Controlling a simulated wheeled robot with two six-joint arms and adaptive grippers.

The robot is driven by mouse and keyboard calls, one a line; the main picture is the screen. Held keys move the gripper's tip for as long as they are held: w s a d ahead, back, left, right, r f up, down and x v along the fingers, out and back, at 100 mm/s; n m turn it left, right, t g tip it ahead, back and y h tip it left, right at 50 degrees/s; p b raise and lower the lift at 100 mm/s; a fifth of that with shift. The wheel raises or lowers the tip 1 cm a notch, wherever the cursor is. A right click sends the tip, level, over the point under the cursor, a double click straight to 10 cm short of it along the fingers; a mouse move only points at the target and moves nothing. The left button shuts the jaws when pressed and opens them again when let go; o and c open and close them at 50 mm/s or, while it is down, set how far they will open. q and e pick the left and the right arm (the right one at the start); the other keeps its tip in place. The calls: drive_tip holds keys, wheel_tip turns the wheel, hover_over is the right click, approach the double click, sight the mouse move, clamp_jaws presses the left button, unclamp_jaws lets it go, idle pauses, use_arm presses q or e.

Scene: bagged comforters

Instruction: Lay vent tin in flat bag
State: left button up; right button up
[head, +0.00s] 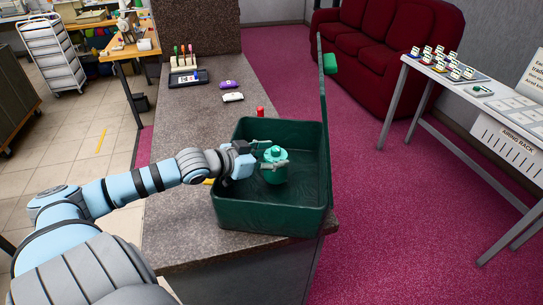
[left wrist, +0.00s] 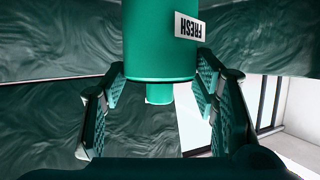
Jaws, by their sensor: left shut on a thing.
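The vent tin (head: 275,169) is a teal-green cylinder with a small knob on top. My left gripper (head: 268,165) is shut on it inside the dark green flat bag (head: 270,218), an open-topped box shape with its lid raised on the right. In the left wrist view the tin (left wrist: 158,45) sits between both fingers (left wrist: 158,95) and carries a white label reading "FRESH". The bag's wrinkled inner lining (left wrist: 50,110) shows behind it. I cannot tell whether the tin touches the bag's floor. My right gripper is not in view.
The bag stands at the near end of a grey counter (head: 185,120). A small red object (head: 260,112), a white toy car (head: 232,97) and a purple one (head: 229,84) lie beyond it. A tool tray (head: 187,78) sits farther back. A white table (head: 480,95) stands right.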

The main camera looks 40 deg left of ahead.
use_arm(q)
drive_tip(key=shift+f+b, duration=0.3)
drive_tip(key=shift+f, duration=0.35)
drive_tip(key=shift+w+f, duration=0.1)
drive_tip(key=shift+f, duration=0.1)
drive_tip(key=shift+w+f, duration=0.1)
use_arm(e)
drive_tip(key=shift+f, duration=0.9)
use_arm(q)
drive_tip(key=shift+f+b, duration=0.1)
drive_tip(key=shift+b, duration=0.2)
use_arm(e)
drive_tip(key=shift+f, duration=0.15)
use_arm(q)
drive_tip(key=o, duration=1.9)
